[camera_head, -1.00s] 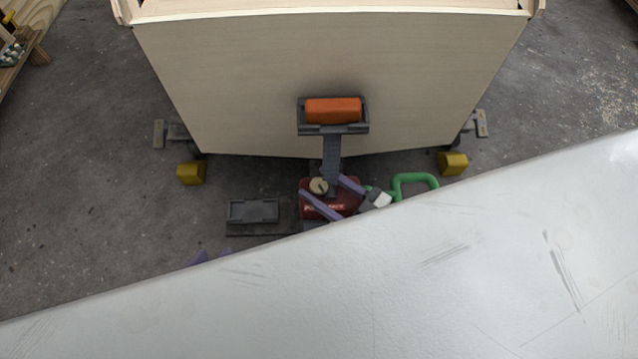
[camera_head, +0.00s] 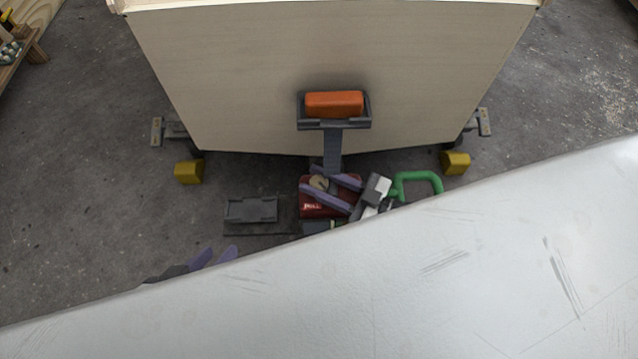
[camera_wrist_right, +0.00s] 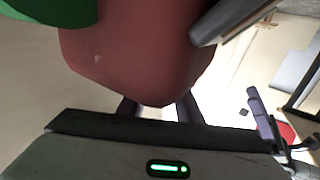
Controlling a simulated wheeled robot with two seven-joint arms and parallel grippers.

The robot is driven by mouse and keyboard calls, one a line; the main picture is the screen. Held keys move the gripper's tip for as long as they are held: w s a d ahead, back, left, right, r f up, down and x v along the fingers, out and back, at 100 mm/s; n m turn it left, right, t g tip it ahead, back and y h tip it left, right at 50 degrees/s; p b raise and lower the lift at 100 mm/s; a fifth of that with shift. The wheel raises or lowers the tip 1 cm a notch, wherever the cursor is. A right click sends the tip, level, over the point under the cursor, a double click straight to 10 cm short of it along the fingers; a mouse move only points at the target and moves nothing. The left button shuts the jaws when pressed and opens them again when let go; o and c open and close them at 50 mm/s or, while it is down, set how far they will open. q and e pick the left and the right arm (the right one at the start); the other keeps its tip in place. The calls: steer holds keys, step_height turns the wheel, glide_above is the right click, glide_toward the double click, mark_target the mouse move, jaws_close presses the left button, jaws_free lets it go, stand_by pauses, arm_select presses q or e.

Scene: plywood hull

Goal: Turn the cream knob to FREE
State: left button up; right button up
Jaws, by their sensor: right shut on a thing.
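The cream knob (camera_head: 318,183) is a small round dial on top of the red unit (camera_head: 313,208), low in the middle of the head view. My right gripper (camera_head: 310,179) reaches in from the right with its purple fingers on either side of the knob and is shut on it. Which mark the knob points to is too small to tell. In the wrist view the red unit (camera_wrist_right: 140,55) fills the top, and the knob is hidden. My left gripper (camera_head: 213,256) shows only its purple fingertips, apart and empty, above the white panel's edge.
A green handle (camera_head: 418,178) is right of the red unit. A dark post carries a cradle with an orange block (camera_head: 334,104) against the plywood hull (camera_head: 240,80). A grey tray (camera_head: 252,210) lies left. A large white panel (camera_head: 400,280) covers the foreground.

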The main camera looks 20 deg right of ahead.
steer(key=shift+n+g+y, duration=0.4)
steer(key=shift+g, duration=0.1)
steer(key=o, duration=1)
steer(key=shift+o, duration=0.2)
steer(key=p+v, duration=0.1)
steer(key=v, duration=0.9)
steer(key=shift+s+d, duration=0.1)
